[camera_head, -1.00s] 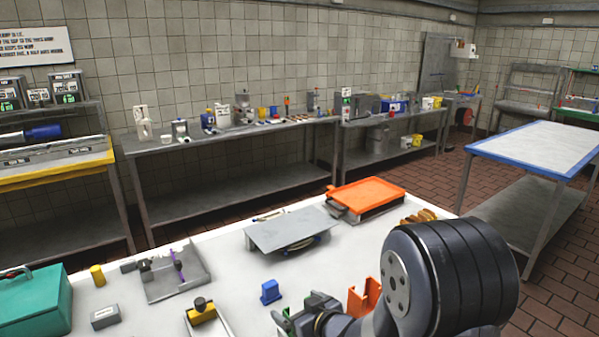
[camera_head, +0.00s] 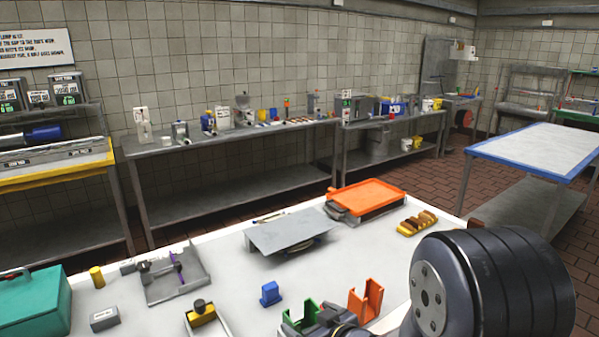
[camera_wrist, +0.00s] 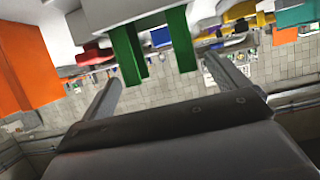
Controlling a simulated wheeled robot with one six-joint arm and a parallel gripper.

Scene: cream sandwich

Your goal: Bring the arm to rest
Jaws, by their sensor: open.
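In the head view my dark arm joint (camera_head: 490,285) fills the lower right, over the front of the white worktable (camera_head: 345,262). In the wrist view my gripper (camera_wrist: 166,88) shows two grey fingers spread apart with nothing held between them. A green holder (camera_wrist: 127,52) appears at the top, beyond the fingers, and an orange holder (camera_wrist: 28,65) is at the left. In the head view the orange holder (camera_head: 367,300) stands on the table, with the green holder (camera_head: 301,314) to its left. The fingertips cannot be made out in the head view.
A grey plate (camera_head: 290,232), an orange tray (camera_head: 367,194), a yellow holder with brown pieces (camera_head: 416,224), a blue block (camera_head: 270,293) and a teal box (camera_head: 35,300) are on the worktable. A blue-edged table (camera_head: 540,150) stands at right.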

